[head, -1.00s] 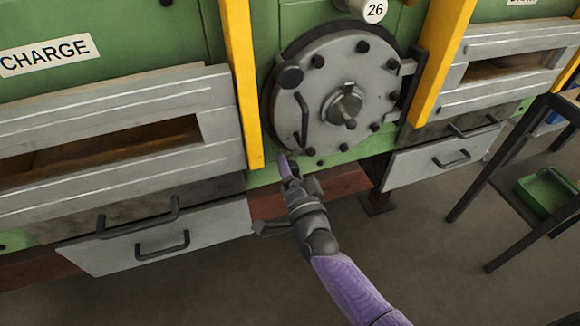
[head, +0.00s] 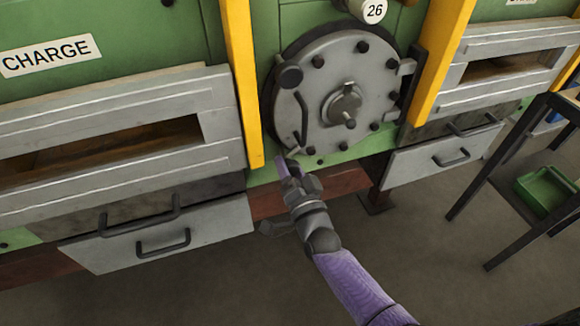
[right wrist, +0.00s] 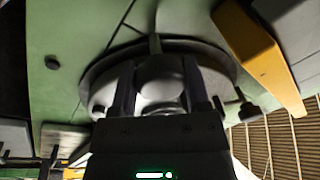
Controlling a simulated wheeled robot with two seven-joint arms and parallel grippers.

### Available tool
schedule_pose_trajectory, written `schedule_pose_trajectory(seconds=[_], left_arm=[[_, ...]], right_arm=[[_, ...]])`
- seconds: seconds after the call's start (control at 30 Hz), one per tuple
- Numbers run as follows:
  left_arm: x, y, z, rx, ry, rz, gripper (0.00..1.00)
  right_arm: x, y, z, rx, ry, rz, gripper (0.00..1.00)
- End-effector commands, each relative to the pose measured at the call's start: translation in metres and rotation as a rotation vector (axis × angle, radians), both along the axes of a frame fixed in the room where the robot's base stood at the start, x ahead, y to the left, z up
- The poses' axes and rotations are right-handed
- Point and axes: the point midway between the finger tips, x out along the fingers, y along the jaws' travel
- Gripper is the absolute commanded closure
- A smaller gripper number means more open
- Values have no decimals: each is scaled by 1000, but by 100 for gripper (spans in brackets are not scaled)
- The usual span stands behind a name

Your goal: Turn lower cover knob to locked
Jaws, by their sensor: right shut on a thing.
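The round grey cover (head: 325,115) stands on the green furnace front, with a central hub (head: 343,104) and several dark bolts around its rim. My right gripper (head: 287,165) is at the cover's lower left edge. In the right wrist view, the right gripper (right wrist: 160,88) has a finger on each side of a rounded grey knob (right wrist: 160,77), which I take as the lower cover knob, and is shut on it. In the head view the gripper hides this knob, so its turn angle cannot be told. My left gripper is not in view.
A dark bar handle (head: 302,118) is on the cover just above my gripper. Yellow posts (head: 242,85) flank the cover. Grey drawers with handles (head: 163,243) are low on both sides. A dark stand with a green tray (head: 547,190) is at the right.

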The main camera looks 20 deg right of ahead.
Motion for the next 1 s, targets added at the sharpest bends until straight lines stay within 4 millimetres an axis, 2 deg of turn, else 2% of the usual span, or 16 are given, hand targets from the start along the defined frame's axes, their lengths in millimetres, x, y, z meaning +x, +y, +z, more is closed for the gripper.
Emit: schedule_pose_trajectory(seconds=[0.03,0.17,0.2,0.43,0.53,0.8,0.9,1.0], left_arm=[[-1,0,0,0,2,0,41],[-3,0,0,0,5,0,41],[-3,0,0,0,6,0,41],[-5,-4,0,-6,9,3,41],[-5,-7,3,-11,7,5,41],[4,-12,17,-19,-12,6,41],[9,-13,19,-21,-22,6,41],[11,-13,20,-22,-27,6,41]], right_arm=[[-1,0,-2,-2,5,0,33],[0,0,-1,-1,3,1,6],[0,0,-1,-1,3,0,4],[-1,0,-1,0,1,0,4],[-9,-1,-1,-1,3,0,4],[-70,-3,-10,-2,4,1,4],[-88,-4,-14,-1,4,1,4],[-97,-5,-15,0,2,1,4]])
